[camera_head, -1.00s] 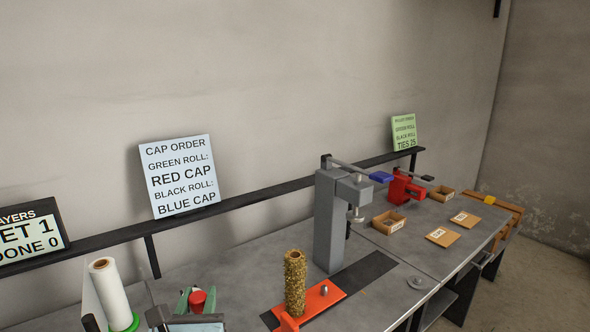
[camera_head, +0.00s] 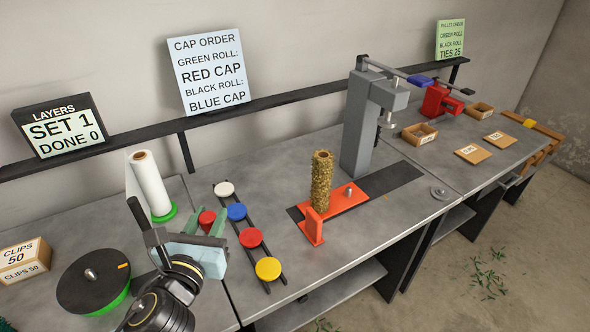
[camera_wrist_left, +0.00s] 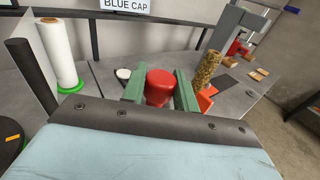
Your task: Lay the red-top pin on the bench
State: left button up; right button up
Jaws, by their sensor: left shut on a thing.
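The red-top pin (camera_head: 206,218) is held between the green fingers of my left gripper (camera_head: 206,224), above the bench (camera_head: 215,165). In the left wrist view the pin (camera_wrist_left: 160,87) stands upright between the two green fingertips (camera_wrist_left: 160,92), and its red top and red body show. The lower end of the pin is hidden by my gripper. My right gripper is in neither view.
A dark rack (camera_head: 263,262) with white, blue, red and yellow caps lies right of my gripper. A gold roll (camera_head: 321,182) stands on an orange plate (camera_head: 345,200) farther right. A white roll (camera_head: 151,183) and black disc (camera_head: 93,282) are left. Bare bench shows behind the rack.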

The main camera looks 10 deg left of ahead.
aim_at(301, 167)
jog(key=k, duration=0.5)
jog(key=z, duration=1.65)
jog(key=i, duration=1.45)
jog(key=u, duration=2)
jog(key=i, duration=0.95)
